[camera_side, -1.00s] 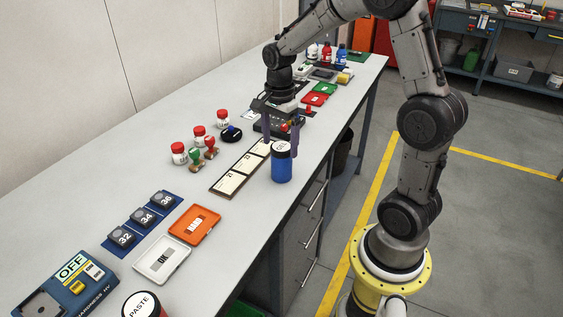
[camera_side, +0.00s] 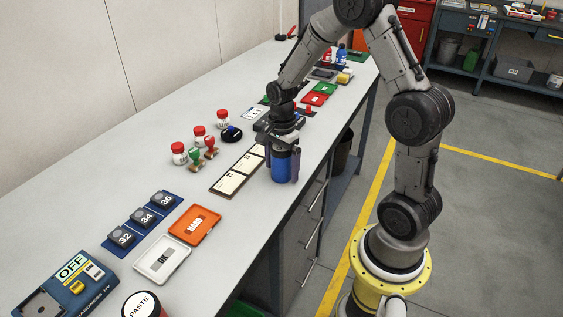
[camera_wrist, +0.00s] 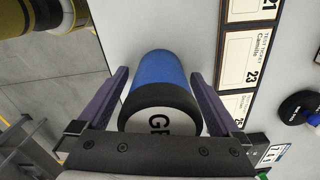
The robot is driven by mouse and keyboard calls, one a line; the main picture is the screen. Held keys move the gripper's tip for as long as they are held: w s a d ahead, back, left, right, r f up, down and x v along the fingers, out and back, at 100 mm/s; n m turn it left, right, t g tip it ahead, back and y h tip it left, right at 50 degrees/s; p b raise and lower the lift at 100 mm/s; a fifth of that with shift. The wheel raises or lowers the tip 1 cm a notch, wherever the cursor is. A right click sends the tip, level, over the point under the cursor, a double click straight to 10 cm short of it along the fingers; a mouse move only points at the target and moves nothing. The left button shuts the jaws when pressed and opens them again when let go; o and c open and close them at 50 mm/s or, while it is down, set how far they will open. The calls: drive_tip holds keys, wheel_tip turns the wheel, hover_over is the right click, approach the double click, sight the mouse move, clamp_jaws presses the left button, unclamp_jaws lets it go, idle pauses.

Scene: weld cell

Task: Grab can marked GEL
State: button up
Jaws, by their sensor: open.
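The GEL can is a blue can (camera_side: 281,168) with a black rim and a white lid, standing on the bench near its front edge. In the wrist view the can (camera_wrist: 160,75) lies between the fingers, and the letters "GE" show on its lid. My gripper (camera_side: 282,172) is lowered over the can, with one finger on each side. In the wrist view my gripper (camera_wrist: 160,90) is open, with a gap visible between the can and each finger. The lid is hidden by my gripper in the side view.
Test ticket cards (camera_side: 238,172) lie just left of the can. Red-capped bottles (camera_side: 199,135) and stamps (camera_side: 211,147) stand further left. An orange tray (camera_side: 195,226) and a can marked PASTE (camera_side: 143,306) are nearer the camera. The bench between the can and the orange tray is clear.

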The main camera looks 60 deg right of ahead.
clamp_jaws()
idle(0.3)
drive_tip(key=shift+r, duration=0.15)
